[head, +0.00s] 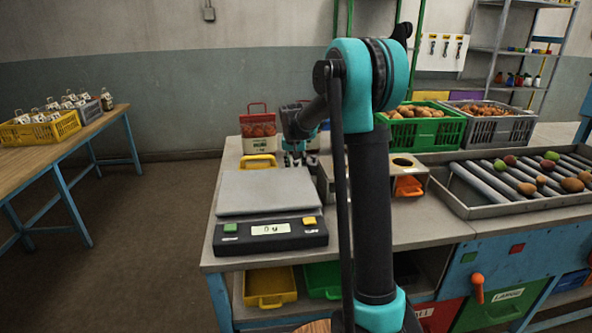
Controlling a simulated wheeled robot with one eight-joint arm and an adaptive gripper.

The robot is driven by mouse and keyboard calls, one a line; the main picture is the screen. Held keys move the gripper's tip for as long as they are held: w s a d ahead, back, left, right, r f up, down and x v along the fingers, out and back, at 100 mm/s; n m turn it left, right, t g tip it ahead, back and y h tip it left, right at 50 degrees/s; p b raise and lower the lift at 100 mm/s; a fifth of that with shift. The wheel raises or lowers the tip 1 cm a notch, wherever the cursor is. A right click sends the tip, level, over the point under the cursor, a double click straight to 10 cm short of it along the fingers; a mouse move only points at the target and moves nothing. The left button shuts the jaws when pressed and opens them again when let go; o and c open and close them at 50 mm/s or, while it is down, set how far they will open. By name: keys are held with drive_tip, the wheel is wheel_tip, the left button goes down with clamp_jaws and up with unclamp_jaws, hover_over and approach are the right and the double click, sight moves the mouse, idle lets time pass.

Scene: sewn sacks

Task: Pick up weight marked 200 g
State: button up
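I cannot make out a weight marked 200 g; any marking is too small or hidden. My gripper (294,160) points down just beyond the back edge of the scale's plate, seen small and partly blended with dark parts behind it. Whether its fingers are open or shut, or hold anything, I cannot tell. The scale (266,192) stands at the front left of the workbench, with a bare grey plate and a display reading about 0 g. A box with a round hole (402,162) stands right of the scale, partly behind my arm.
A green crate (424,134) and a grey crate (492,126) hold produce. A roller tray (520,180) with several round items lies right. My arm crosses the middle.

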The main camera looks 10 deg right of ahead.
drive_tip(key=shift+w+f, duration=0.1)
drive_tip(key=shift+f, duration=0.1)
clamp_jaws()
drive_tip(key=shift+r, duration=0.15)
